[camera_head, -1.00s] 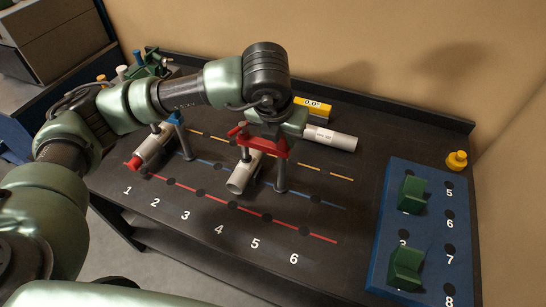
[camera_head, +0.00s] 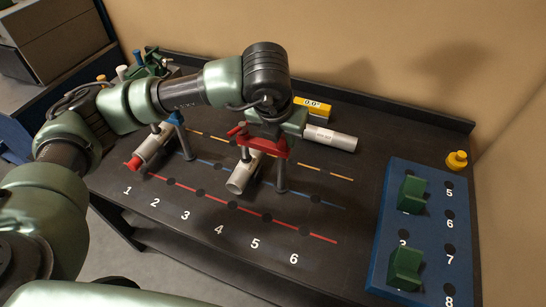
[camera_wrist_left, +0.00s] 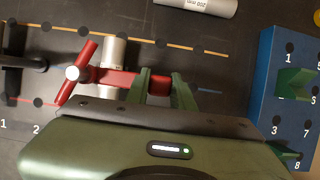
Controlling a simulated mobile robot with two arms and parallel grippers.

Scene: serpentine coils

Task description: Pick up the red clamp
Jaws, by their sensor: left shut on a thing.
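The red clamp (camera_head: 272,147) stands over a grey pipe (camera_head: 238,182) near the middle of the table, with grey posts below its red arm. My left gripper (camera_head: 281,133) is on the clamp's red arm from above. In the left wrist view the fingers (camera_wrist_left: 162,88) are shut on the red arm of the clamp (camera_wrist_left: 118,77), right of its red T-handle. The clamp's base is hidden in that view. I do not see my right gripper.
A blue clamp (camera_head: 179,130) holds another pipe (camera_head: 151,148) at the left. A blue board (camera_head: 397,173) with green blocks is at the right. The table's front middle has free room.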

